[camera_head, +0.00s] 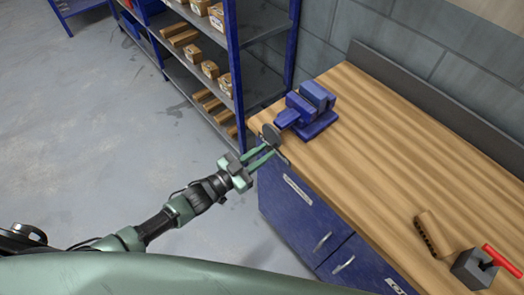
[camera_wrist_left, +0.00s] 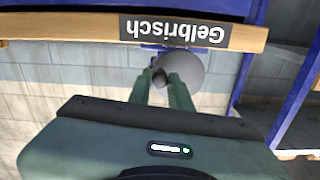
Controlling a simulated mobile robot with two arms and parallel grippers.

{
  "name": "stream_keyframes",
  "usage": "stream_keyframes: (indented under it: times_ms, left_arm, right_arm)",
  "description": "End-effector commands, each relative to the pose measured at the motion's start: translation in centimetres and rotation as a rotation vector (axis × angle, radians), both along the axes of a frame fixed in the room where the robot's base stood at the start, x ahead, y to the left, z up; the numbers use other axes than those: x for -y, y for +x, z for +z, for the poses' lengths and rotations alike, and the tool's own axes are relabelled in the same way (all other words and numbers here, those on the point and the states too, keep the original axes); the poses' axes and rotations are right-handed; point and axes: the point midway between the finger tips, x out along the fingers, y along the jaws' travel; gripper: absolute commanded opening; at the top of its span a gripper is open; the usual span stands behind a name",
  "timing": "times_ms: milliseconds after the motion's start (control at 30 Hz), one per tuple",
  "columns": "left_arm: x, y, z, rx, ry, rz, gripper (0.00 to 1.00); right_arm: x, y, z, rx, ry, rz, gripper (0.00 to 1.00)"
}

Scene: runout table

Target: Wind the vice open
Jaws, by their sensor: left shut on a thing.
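The blue vice (camera_head: 312,108) stands on the near left corner of the wooden workbench. A round grey disc (camera_head: 271,134) sits on its front end, out past the bench edge; the disc also shows in the left wrist view (camera_wrist_left: 190,70). My left gripper (camera_head: 268,153) reaches in from the left in front of the disc. In the left wrist view its green fingers (camera_wrist_left: 161,82) are shut on a small round handle knob (camera_wrist_left: 159,76) at the disc. The gap between the vice jaws is hard to judge. My right gripper is not in view.
The workbench top (camera_head: 380,150) is mostly clear. A wooden block with holes (camera_head: 432,235) and a dark block with a red handle (camera_head: 478,266) lie at its right. Blue cabinets (camera_head: 300,215) are below. A blue shelf rack (camera_head: 232,60) with boxes stands behind.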

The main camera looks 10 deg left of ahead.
Motion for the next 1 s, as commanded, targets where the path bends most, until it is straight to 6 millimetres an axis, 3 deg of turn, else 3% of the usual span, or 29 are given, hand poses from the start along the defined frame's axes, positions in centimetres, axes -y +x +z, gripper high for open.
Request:
stream_keyframes:
  times_ms: [600,633,667,1000]
  left_arm:
    - [0.17,0.03,0.70,-0.092,-0.127,-0.002,0.00]
    - [0.17,0.03,0.70,-0.092,-0.127,-0.001,0.25]
    - [0.16,0.04,0.69,-0.092,-0.127,-0.001,0.34]
    - [0.12,-0.03,0.50,-0.083,-0.110,0.000,0.36]
  right_arm:
    - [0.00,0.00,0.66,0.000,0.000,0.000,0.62]
    - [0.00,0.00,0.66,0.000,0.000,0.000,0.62]
    - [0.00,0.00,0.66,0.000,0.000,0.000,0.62]
    - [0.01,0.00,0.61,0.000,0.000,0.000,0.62]
